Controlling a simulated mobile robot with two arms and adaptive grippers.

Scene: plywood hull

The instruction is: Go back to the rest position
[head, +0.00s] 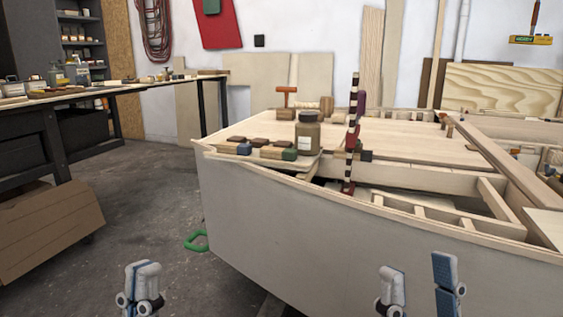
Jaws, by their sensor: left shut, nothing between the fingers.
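My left gripper (142,283) is low in the head view, left of the hull, with its fingers together and nothing seen between them. My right gripper (419,275) is low in front of the hull's pale side. Its two fingers stand well apart with nothing between them. Both grippers point upward in the picture and appear clear of the hull. The plywood hull (290,230) fills the middle and right, with a wooden deck and open frames.
A brown jar (307,133), several small blocks and a striped upright post (353,115) are on the hull. A workbench (75,95) stands left, above a cardboard box (45,230). A green ring (197,241) lies on the floor beside the hull. Floor between bench and hull is mostly clear.

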